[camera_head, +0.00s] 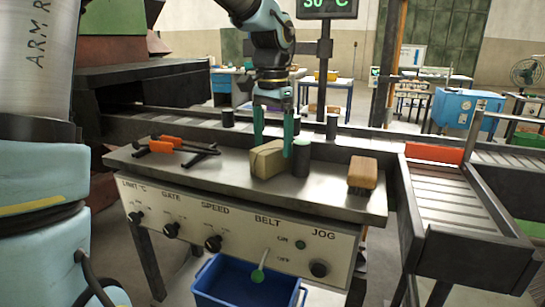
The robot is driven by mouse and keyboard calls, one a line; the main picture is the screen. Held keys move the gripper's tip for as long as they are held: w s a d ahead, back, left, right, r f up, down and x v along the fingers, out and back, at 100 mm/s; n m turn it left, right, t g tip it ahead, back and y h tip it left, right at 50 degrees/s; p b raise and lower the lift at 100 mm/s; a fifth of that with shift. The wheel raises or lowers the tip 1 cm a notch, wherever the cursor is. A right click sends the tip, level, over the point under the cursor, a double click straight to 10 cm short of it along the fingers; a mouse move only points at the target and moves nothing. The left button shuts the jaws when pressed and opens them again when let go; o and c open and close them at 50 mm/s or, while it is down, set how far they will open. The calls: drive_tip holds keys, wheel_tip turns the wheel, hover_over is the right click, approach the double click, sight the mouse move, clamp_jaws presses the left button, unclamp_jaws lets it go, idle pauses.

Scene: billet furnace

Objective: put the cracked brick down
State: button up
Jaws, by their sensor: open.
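The cracked brick (266,160), a tan block with a dark line across it, rests on the grey metal bench top (325,192). My gripper (273,151) points straight down above the brick with its two teal fingers apart. The left fingertip is at the brick's back upper edge and the right one is by its right end. I cannot tell whether either finger touches the brick.
A dark cylinder with a green top (302,160) stands close right of the brick. A brush (362,175) lies farther right and orange-handled tools (175,146) lie left. A conveyor (450,205) is at right, a blue bin (245,284) below the control panel (235,228).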

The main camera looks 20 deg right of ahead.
drive_tip(key=shift+f, duration=1.25)
drive_tip(key=shift+r, duration=0.1)
clamp_jaws()
